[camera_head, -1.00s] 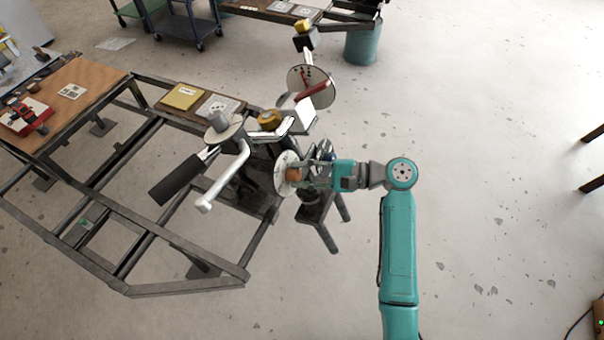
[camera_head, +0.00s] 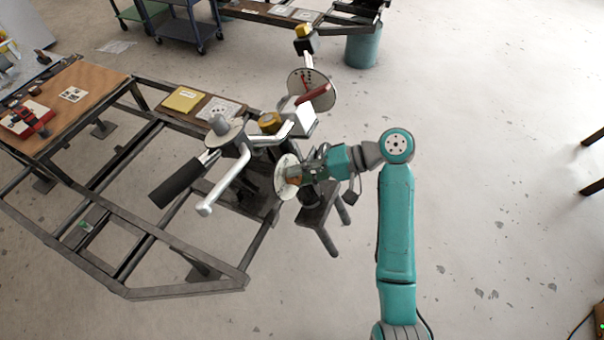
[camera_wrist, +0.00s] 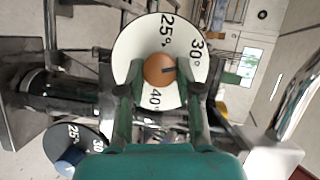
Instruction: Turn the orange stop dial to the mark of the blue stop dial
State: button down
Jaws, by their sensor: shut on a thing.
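The orange stop dial (camera_wrist: 160,70) sits in the centre of a white round plate (camera_wrist: 128,50) marked 25°, 30° and 40°. Its dark pointer line points right in the wrist view, just below the 30° mark. My gripper (camera_wrist: 160,88) is shut on the orange dial, one finger on each side. In the head view, my gripper (camera_head: 303,177) partly covers the orange dial (camera_head: 294,182) and its plate (camera_head: 283,170). The blue stop dial (camera_wrist: 70,158) shows at the lower left of the wrist view beside 25° and 30° marks; its pointer cannot be made out.
A grey metal frame bench (camera_head: 190,286) with a black-gripped lever (camera_head: 178,183) and a pale bent handle (camera_head: 225,185) stands left of my gripper. A round gauge with a red pointer (camera_head: 313,97) is above.

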jog(key=shift+n+h, duration=0.3)
jog(key=shift+n, duration=0.2)
dwell(0.3)
jog(key=c, duration=0.8)
grip_release()
jog(key=shift+o, duration=0.2)
jog(key=v, duration=0.7)
jog(key=shift+d+r, duration=0.15)
jog(key=shift+d, duration=0.05)
